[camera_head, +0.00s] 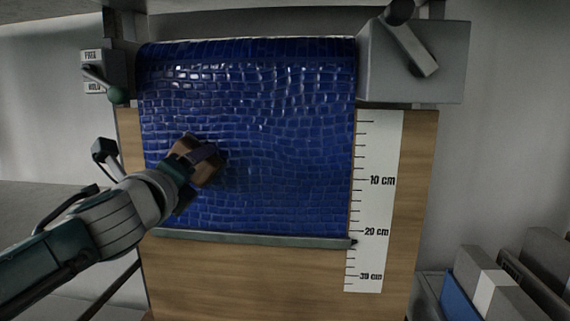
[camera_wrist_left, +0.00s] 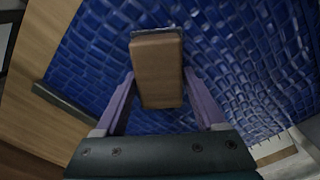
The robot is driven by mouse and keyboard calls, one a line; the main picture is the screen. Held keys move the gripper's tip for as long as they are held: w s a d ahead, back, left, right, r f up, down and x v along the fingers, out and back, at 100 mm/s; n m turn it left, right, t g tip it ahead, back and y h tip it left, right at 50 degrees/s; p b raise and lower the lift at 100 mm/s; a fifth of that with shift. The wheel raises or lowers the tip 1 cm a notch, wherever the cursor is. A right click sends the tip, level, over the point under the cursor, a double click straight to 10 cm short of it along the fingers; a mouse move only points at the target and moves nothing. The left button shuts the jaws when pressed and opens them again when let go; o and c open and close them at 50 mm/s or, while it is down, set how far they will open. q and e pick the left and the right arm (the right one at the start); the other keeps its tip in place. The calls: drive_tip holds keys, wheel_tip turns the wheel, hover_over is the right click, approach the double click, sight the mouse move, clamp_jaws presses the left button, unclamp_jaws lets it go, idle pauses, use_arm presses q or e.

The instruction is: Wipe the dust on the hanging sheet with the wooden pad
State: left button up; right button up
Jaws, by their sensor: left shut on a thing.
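The hanging sheet (camera_head: 270,120) is glossy blue with a crocodile-like pattern and hangs in front of a wooden board, with a grey bar (camera_head: 255,239) along its lower edge. The wooden pad (camera_head: 207,168) is at the left-middle of the sheet, partly hidden by my gripper. My left gripper (camera_head: 205,155) is shut on the pad. In the left wrist view the pad (camera_wrist_left: 158,72) sits between the purple fingers (camera_wrist_left: 158,95), with a dark layer at its far end by the sheet. I cannot tell if it touches the sheet. No dust stands out clearly. My right gripper is not in view.
A white scale (camera_head: 374,200) marked in cm runs down the board (camera_head: 420,190) right of the sheet. A grey box with a lever (camera_head: 420,65) is at the upper right. Boxes (camera_head: 490,285) stand at the lower right.

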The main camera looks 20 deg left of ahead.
use_arm(q)
drive_tip(key=shift+s+d+r, duration=0.1)
drive_tip(key=shift+s, duration=0.15)
drive_tip(key=shift+p+v, duration=1.05)
drive_tip(key=shift+v, duration=1.7)
drive_tip(key=shift+s, duration=0.1)
drive_tip(key=v, duration=0.3)
